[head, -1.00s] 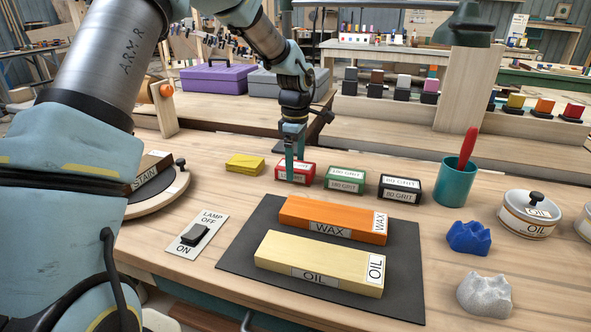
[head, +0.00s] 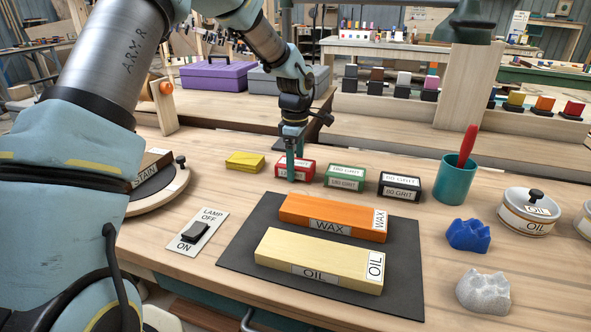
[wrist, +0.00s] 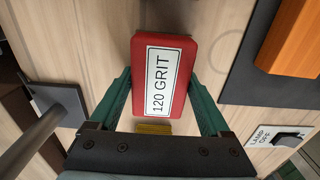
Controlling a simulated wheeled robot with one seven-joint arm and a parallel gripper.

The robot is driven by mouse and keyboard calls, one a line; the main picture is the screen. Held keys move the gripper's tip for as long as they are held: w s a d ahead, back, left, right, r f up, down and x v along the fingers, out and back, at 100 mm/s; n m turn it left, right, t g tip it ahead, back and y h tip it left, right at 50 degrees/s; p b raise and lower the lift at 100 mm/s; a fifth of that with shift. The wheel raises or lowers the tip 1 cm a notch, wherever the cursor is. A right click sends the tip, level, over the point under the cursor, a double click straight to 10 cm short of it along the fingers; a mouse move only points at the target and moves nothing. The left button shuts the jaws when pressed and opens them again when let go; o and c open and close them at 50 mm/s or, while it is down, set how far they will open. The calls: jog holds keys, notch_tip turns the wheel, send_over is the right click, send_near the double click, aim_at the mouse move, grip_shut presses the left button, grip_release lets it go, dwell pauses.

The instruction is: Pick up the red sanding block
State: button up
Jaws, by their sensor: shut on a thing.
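The red sanding block (head: 306,166) is at the back of the bench, left of the green block, in the head view. In the wrist view the red block (wrist: 185,88), with a white "120 GRIT" label, lies between the two green fingers. My gripper (head: 292,167) points straight down and is shut on the block, one finger on each side in the wrist view (wrist: 160,85). The near finger hides part of the block's label in the head view. I cannot tell for sure whether the block is clear of the bench.
A yellow block (head: 245,162) lies close left, a green block (head: 345,178) and a black block (head: 399,187) to the right. In front, a dark mat (head: 237,247) bears an orange WAX block and a pale OIL block. A teal cup (head: 456,181) stands right.

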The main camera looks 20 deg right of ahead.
aim_at(296, 163)
jog(key=shift+c, duration=0.9)
jog(key=shift+r, duration=0.1)
notch_tip(296, 163, up, 10)
jog(key=shift+f+b, duration=0.1)
jog(key=shift+b, duration=0.5)
